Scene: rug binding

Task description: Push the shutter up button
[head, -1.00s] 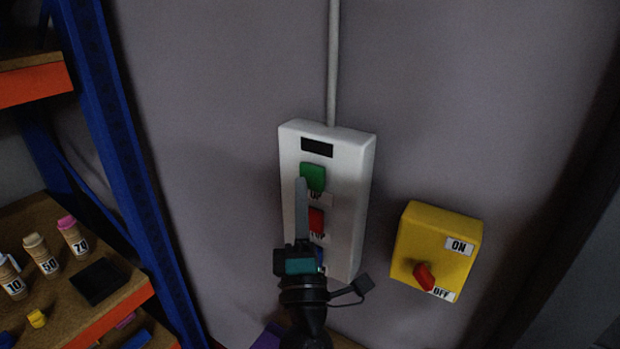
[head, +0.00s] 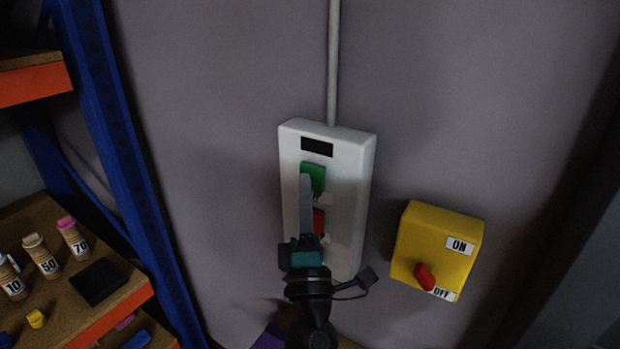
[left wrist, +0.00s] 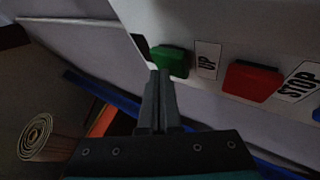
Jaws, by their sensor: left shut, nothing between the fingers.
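A white control box (head: 350,190) is on the grey wall in the head view, with a black panel at its top. The green up button (head: 316,172) is below that panel, and the red stop button (head: 319,217) is lower. My left gripper (head: 305,178) is shut and empty, its tips overlapping the lower left of the green button. In the left wrist view the tips (left wrist: 160,74) are by the green button (left wrist: 170,61), beside the UP label (left wrist: 206,60). I cannot tell whether they touch it. The red button (left wrist: 252,81) is to the right. My right gripper is not in view.
A yellow switch box (head: 440,240) with a red knob is on the wall to the right. A blue-framed shelf (head: 125,150) with labelled cylinders (head: 72,238) stands at left. A grey conduit (head: 333,70) runs up from the control box.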

